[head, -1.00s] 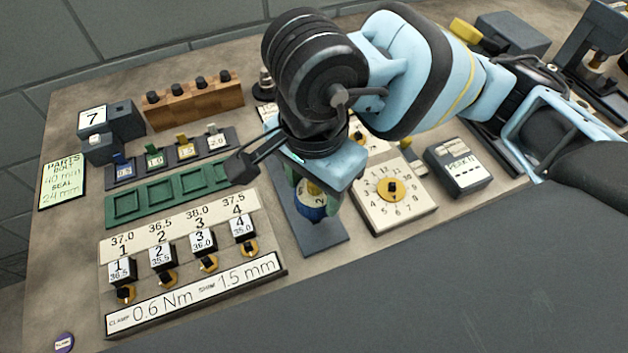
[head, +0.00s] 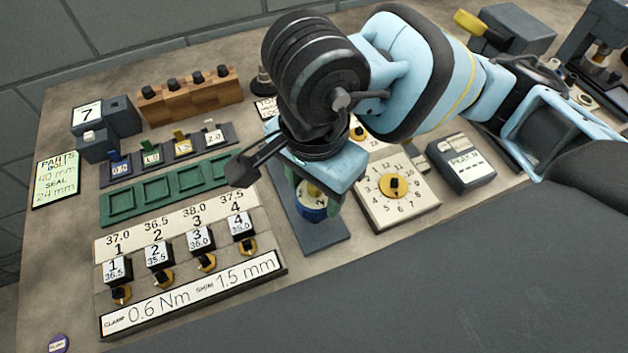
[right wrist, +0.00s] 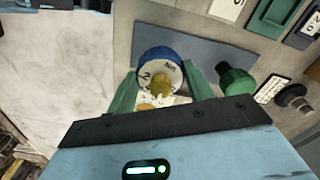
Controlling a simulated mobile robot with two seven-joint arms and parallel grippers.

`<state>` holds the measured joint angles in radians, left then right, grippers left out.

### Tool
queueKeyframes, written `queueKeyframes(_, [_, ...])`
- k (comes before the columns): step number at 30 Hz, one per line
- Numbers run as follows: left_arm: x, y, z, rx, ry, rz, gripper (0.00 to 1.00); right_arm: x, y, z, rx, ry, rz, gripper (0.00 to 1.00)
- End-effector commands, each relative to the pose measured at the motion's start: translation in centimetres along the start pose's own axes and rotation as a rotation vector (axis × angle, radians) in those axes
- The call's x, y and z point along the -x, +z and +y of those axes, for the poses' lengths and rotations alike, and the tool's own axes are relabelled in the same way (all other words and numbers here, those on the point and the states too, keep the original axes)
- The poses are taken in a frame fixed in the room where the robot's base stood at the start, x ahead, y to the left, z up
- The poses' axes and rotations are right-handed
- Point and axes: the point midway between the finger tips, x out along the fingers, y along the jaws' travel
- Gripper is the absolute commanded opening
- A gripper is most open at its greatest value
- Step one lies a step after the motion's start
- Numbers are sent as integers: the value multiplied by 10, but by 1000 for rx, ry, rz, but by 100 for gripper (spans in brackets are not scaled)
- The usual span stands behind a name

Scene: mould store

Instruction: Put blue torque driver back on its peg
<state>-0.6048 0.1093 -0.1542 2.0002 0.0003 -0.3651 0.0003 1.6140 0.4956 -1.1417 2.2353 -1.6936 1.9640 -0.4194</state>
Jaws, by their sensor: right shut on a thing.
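The blue torque driver (head: 313,208) hangs below my right gripper (head: 318,190) in the head view. In the right wrist view, its blue collar and white numbered dial (right wrist: 158,72) show between the two green fingers of my right gripper (right wrist: 160,92), which is shut on it. The driver is over a slate-blue pad (head: 322,238); I cannot tell whether it touches the pad. A green driver (right wrist: 237,82) stands beside the right finger in the wrist view. The blue driver's peg is hidden or not distinguishable. My left gripper is not in view.
A cream dial box (head: 405,208) stands close to the right of the pad. A clamp panel (head: 190,290) with several black knobs and a green tray (head: 150,190) lie to the left. A wooden block (head: 195,98) with several black-topped pegs stands behind.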

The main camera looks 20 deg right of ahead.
Motion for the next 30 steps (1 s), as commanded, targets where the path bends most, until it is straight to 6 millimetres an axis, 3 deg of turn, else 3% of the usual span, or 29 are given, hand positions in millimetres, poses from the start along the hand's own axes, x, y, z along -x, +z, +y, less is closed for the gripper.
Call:
queueKeyframes(17, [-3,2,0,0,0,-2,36,-4,0,0,0,-2,0,20])
queueKeyframes(18, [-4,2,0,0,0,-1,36,-4,0,0,0,-2,0,55])
queueKeyframes(23, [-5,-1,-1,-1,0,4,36,-4,0,0,0,-1,0,76])
queueKeyframes(29, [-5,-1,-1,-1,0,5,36,-5,0,0,0,-1,0,77])
queueKeyframes(30, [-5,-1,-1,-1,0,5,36,-5,0,0,0,0,0,82])
